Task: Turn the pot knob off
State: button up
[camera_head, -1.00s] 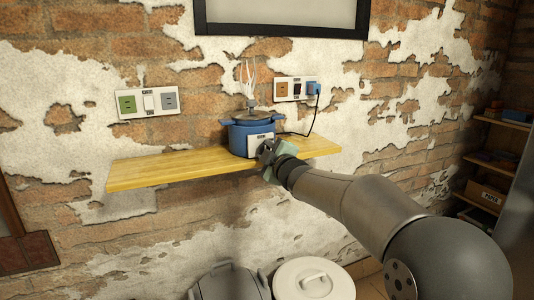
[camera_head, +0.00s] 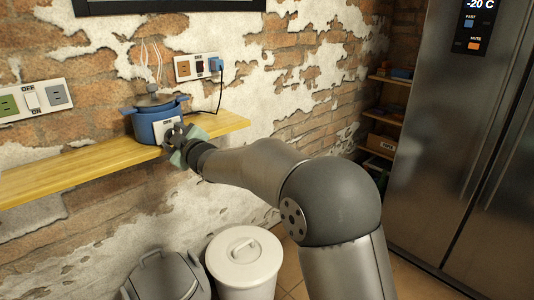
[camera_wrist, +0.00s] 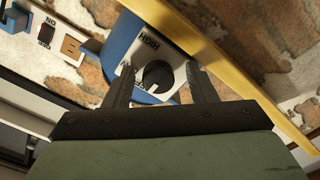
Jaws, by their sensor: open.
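The blue pot (camera_head: 143,126) with a dark lid stands on the wooden shelf (camera_head: 70,172), with steam-like wisps above it. Its front has a white control panel (camera_wrist: 180,52). The dark round pot knob (camera_wrist: 158,75) sits on this panel in the wrist view, near the word HIGH; the other lettering is partly covered. My gripper (camera_wrist: 161,88) is open, with its two dark fingers on either side of the knob in this view. I cannot tell whether they touch it. In the head view my gripper (camera_head: 178,146) is right in front of the panel and hides the knob.
A wall socket plate (camera_head: 197,67) holds a blue plug (camera_head: 216,66), whose cord runs to the pot. A switch plate (camera_head: 33,101) is at the left. A grey bin (camera_head: 165,277) and a white-lidded bin (camera_head: 244,262) stand below. A steel fridge (camera_head: 450,130) is at the right.

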jog(key=s+d+m+p, duration=0.8)
jog(key=s+d+p, duration=0.2)
jog(key=s+d, duration=0.25)
jog(key=s+d+m+g+h+p, duration=0.1)
jog(key=d+m+h+p, duration=0.1)
jog(key=d+h, duration=0.2)
jog(key=s+d+m+g+h+p, duration=0.1)
jog(key=s+d+m+h+p, duration=0.1)
jog(key=d, duration=0.8)
jog(key=shift+s+g+h+p, duration=0.35)
jog(key=shift+h+p, duration=0.3)
jog(key=shift+h, duration=0.55)
